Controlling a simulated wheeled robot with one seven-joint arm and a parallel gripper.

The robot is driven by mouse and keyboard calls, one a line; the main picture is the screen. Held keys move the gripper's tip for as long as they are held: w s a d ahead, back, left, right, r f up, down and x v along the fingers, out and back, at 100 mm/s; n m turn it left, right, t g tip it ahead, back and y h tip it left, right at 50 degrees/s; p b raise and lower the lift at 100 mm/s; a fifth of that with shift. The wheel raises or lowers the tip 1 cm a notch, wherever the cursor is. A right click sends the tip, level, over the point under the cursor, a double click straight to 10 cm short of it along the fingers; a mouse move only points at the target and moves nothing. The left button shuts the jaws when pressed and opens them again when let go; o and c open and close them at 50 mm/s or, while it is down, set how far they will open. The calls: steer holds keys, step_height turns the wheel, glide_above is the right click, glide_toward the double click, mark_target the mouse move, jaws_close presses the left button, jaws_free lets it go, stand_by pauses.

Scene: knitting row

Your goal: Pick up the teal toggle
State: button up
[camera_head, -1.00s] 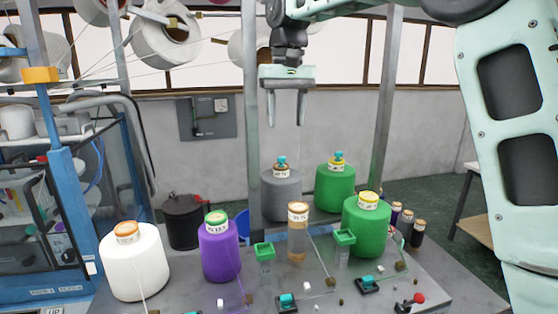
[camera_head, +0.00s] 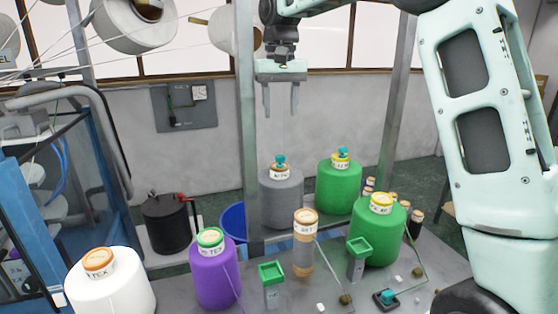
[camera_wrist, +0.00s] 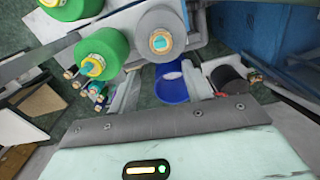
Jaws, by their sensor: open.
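A teal toggle (camera_head: 281,160) sits on top of the grey yarn cone (camera_head: 282,200); in the wrist view its teal top (camera_wrist: 159,42) shows at the cone's centre. Another teal piece (camera_head: 341,153) sits on the back green cone (camera_head: 338,188). A third teal toggle (camera_head: 388,297) is on a small black base on the table at the front. My gripper (camera_head: 281,113) is open and empty, fingers pointing down. In the head view it appears above the grey cone, clear of it; the distance in depth is hard to tell.
A front green cone (camera_head: 377,235), a tan cone (camera_head: 303,245), a purple cone (camera_head: 215,275) and a white cone (camera_head: 110,285) stand on the grey table. Metal posts (camera_head: 247,150) rise beside the grey cone. A blue bucket (camera_head: 233,220) and black pot (camera_head: 167,223) stand behind.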

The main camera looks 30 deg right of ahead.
glide_above(280, 156)
step_height(280, 156, down, 6)
steer(key=shift+d+f, duration=0.15)
steer(key=shift+f, duration=0.05)
step_height(280, 156, down, 6)
steer(key=b, duration=0.5)
steer(key=shift+r, duration=0.35)
steer(key=c, duration=0.9)
